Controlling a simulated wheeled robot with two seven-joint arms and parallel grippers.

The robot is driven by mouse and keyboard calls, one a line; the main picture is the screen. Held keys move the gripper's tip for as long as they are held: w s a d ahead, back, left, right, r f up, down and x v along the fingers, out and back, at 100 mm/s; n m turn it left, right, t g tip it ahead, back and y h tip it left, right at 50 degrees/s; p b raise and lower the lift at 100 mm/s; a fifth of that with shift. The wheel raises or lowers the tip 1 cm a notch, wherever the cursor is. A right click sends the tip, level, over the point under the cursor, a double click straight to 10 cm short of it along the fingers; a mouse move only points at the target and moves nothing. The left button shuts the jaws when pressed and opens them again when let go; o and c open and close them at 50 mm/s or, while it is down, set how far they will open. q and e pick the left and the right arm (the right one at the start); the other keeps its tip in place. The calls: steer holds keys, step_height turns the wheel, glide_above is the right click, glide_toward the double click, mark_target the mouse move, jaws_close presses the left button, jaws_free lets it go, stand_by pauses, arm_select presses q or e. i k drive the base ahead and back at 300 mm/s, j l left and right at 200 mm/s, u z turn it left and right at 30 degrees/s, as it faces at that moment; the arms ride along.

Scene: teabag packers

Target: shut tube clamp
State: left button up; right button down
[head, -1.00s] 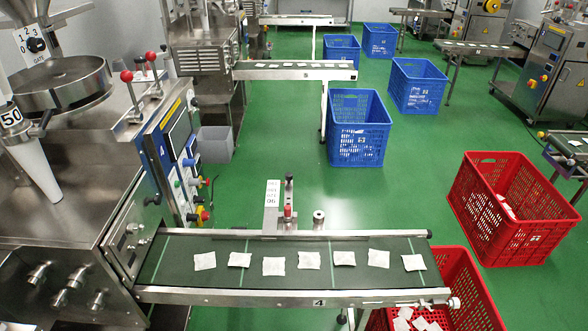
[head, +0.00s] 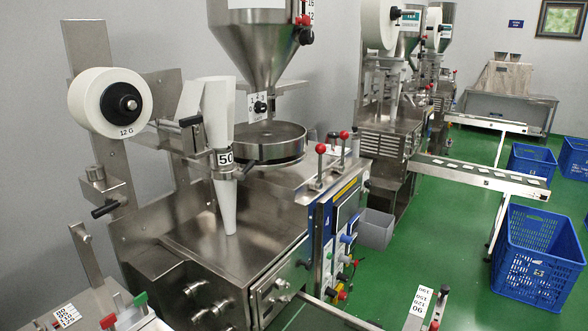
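A white forming tube (head: 228,205), wide at the top and narrow below, stands upright over the machine's steel top in the left half of the head view. A metal clamp (head: 204,160) with a "50" label (head: 226,157) sits at the tube's middle. A lever with a black end (head: 190,122) stands up just left of the tube, by the clamp's bracket. I cannot tell from here whether the clamp is open or shut. Neither of my grippers is in view.
A white film roll (head: 110,103) marked "12 G" is left of the tube. A steel hopper (head: 258,40) and round dosing pan (head: 265,145) stand behind it. Red-knobbed levers (head: 330,165) rise at the right. Blue crates (head: 537,258) stand on the green floor (head: 450,225).

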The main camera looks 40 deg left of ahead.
mark_target(240, 175)
steer(key=u, duration=1.45)
